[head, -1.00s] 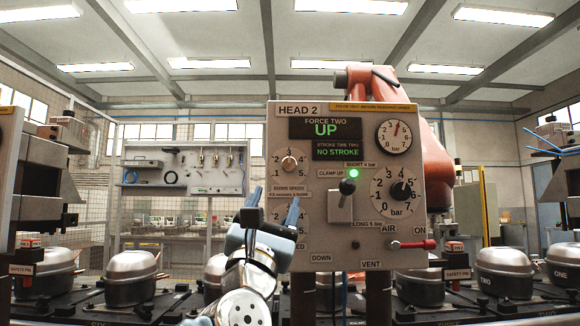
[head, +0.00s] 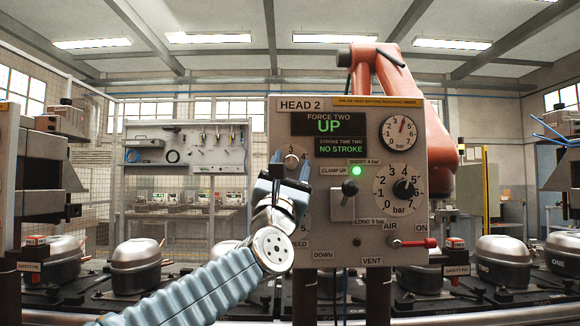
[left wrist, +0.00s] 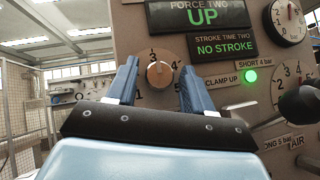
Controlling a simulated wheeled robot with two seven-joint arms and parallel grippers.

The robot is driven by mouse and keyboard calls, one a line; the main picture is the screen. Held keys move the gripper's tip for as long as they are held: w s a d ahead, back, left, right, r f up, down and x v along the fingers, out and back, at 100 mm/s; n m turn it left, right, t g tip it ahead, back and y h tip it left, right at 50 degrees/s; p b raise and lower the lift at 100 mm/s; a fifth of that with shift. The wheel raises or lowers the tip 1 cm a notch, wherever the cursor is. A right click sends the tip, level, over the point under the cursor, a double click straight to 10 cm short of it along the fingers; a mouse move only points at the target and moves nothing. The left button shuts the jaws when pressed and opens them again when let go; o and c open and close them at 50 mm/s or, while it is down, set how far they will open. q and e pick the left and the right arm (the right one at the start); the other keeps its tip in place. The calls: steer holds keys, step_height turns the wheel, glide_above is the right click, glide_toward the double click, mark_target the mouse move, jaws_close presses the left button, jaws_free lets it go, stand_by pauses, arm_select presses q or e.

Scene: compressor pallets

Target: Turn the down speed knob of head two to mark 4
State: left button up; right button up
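The grey HEAD 2 panel (head: 345,235) faces me. The mark seems to point near 3. In the head view the knob (head: 291,158) is partly hidden by my left gripper (head: 290,163). That gripper is open, and its blue fingers stand either side of the knob in the left wrist view (left wrist: 159,67). I cannot tell whether they touch it. The down speed label is hidden behind the gripper. My right gripper is out of view.
A lower left dial is mostly hidden by my left gripper. To the right are a black clamp lever (head: 349,188), a bar dial (head: 405,188) and a red air handle (head: 415,243). Compressors (head: 136,266) stand along the line below.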

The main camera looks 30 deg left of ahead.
arm_select(q)
steer(key=c, duration=0.8)
steer(key=shift+s+m+h+b, duration=0.1)
steer(key=shift+m+h+b, duration=0.6)
steer(key=shift+m, duration=0.1)
steer(key=shift+c, duration=0.2)
steer(key=m+h+b, duration=0.4)
steer(key=m+g+h+b, duration=0.1)
steer(key=m+b, duration=0.1)
steer(key=shift+a+f+m+h+b, duration=0.15)
steer(key=shift+f+m+h+b, duration=0.15)
steer(key=shift+m+h+b, duration=0.1)
steer(key=m+g+h+p, duration=0.1)
steer(key=m, duration=0.1)
steer(key=r+m+h+p, duration=0.1)
steer(key=shift+a+r+m+g+p, duration=0.1)
steer(key=shift+r+m+g+p, duration=0.2)
steer(key=shift+m+g, duration=0.1)
steer(key=m+g+h+p, duration=0.1)
steer(key=m+g+p, duration=0.1)
steer(key=m+p, duration=0.1)
steer(key=shift+s+r+m+g+h+p, duration=0.1)
steer(key=shift+m+g+h+p, duration=0.25)
steer(key=shift+p, duration=0.4)
steer(key=shift+m+g+p, duration=0.45)
steer(key=shift+m+p, duration=0.2)
steer(key=shift+p, duration=0.1)
steer(key=shift+f, duration=0.2)
